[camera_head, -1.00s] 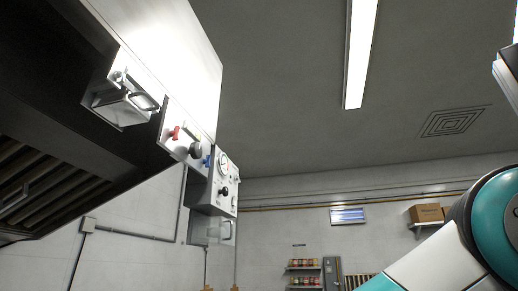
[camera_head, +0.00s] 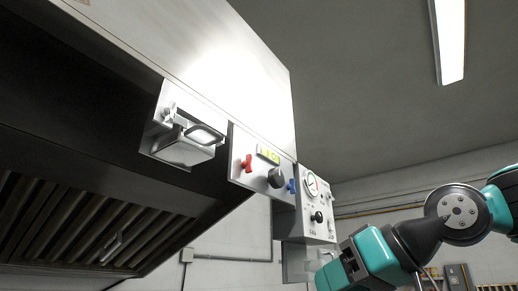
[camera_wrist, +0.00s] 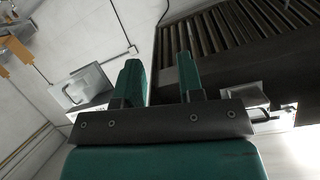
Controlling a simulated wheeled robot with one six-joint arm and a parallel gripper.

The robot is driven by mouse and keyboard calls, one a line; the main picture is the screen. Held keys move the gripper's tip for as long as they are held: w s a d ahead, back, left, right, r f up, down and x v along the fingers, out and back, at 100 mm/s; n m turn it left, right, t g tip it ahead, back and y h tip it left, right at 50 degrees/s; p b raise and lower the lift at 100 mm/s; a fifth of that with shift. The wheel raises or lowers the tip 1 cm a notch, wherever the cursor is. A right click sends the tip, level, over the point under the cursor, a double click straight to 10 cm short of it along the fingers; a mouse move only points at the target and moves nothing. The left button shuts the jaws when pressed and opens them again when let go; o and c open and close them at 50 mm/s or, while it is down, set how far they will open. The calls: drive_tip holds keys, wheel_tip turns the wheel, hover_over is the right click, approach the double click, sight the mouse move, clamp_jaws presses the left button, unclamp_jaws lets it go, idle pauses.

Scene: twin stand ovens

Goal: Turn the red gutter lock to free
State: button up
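The red gutter lock (camera_head: 247,163) is a small red handle on the light panel (camera_head: 237,146) along the front lower edge of the hood. A black knob (camera_head: 277,178) and a blue handle (camera_head: 291,186) are to its right on the same panel. My gripper (camera_head: 338,274) is low and to the right of the lock in the head view, well apart from it. In the wrist view my gripper (camera_wrist: 158,64) has its two teal fingers spread with nothing between them. The red lock cannot be made out in the wrist view.
Slatted hood filters (camera_head: 75,225) lie below left. The space in front of the panel looks free.

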wheel_tip(320, 180, up, 17)
drive_tip(key=d+n+t+y+p, duration=0.2)
drive_tip(key=p, duration=0.1)
drive_tip(key=n+y+p, duration=0.1)
drive_tip(key=y+p, duration=0.1)
approach(248, 164)
drive_tip(key=shift+r+p+x, duration=0.2)
drive_tip(key=shift+p+x, duration=0.8)
drive_tip(key=shift+x, duration=0.35)
drive_tip(key=shift+r+p+x, duration=0.2)
drive_tip(key=shift+p+x, duration=0.85)
drive_tip(key=shift+x, duration=0.35)
drive_tip(key=shift+r+p+x, duration=0.25)
drive_tip(key=shift+p+x, duration=0.75)
drive_tip(key=shift+x, duration=0.35)
drive_tip(key=shift+w+d, duration=0.1)
drive_tip(key=shift+w, duration=0.05)
drive_tip(key=shift+d, duration=0.1)
clamp_jaws()
